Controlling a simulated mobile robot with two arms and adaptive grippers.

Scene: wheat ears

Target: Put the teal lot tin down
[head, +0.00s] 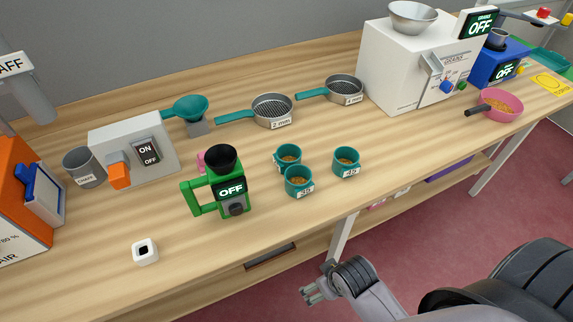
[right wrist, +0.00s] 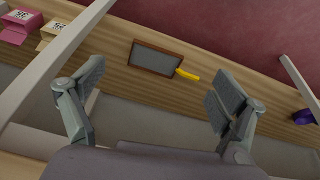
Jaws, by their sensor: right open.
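Three teal tins stand upright on the wooden bench in the head view: a front one (head: 298,181) with a label that seems to read 35, a right one (head: 346,161) with a label that seems to read 45, and one behind (head: 288,157), partly hidden. Each holds brownish grain. Which is the lot tin I cannot tell. My right gripper (head: 318,291) is low, in front of the bench edge and apart from the tins. In the right wrist view its fingers (right wrist: 157,88) are spread with nothing between them. My left gripper is not in view.
A green meter (head: 232,188) stands left of the tins, and sieves (head: 272,110) lie behind them. A white machine (head: 400,75) and pink bowl (head: 500,105) are at right. A framed dark slate (right wrist: 157,59) is on the lower shelf. Bench right of the tins is clear.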

